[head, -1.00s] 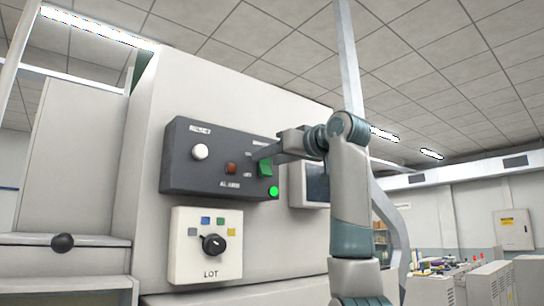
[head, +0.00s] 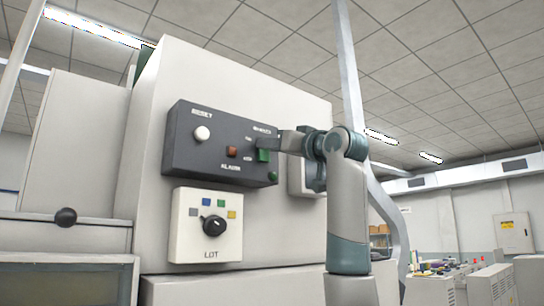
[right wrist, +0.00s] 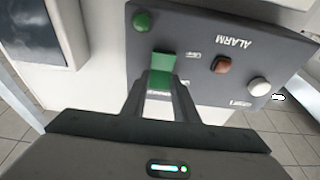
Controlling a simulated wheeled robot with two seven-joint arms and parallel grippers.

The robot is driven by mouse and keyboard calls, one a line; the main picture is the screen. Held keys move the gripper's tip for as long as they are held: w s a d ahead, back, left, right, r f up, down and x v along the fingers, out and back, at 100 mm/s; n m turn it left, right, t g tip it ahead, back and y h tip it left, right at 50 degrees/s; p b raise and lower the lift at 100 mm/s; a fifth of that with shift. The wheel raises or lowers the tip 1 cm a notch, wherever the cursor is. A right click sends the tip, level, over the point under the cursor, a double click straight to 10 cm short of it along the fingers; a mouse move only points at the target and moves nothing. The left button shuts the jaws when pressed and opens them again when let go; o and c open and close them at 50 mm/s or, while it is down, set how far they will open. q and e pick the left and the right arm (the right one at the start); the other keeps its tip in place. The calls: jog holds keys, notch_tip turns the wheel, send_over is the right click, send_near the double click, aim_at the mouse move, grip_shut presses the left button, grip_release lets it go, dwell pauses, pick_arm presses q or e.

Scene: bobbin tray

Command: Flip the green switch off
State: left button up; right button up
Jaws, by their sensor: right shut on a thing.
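The green switch (head: 263,155) is on the right part of a dark grey control box on the pale machine. It also shows in the right wrist view (right wrist: 163,62), between my fingertips. My right gripper (head: 277,142) reaches the box from the right and is shut on the switch; in the wrist view its fingers (right wrist: 161,88) lie on either side of it. They hide part of the switch and its labels. A round green lamp (head: 273,176) below the switch looks dark; the wrist view shows it too (right wrist: 141,21). My left gripper is not in view.
The control box (head: 180,160) also has a white reset button (head: 201,133) and a red-brown alarm button (head: 231,151). Below is a white LOT panel with a black knob (head: 214,225). A screen unit (head: 297,178) stands right of the box, partly behind my arm.

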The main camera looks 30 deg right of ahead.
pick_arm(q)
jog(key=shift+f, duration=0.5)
pick_arm(e)
jog(key=shift+t, duration=0.3)
jog(key=o, duration=1.1)
jog(key=shift+c, duration=0.2)
jog(key=shift+s+f, duration=0.1)
pick_arm(q)
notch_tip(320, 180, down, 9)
jog(key=b, duration=0.9)
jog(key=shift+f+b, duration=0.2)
jog(key=shift+b, duration=0.15)
pick_arm(e)
jog(key=v, duration=1.7)
jog(key=shift+s, duration=0.15)
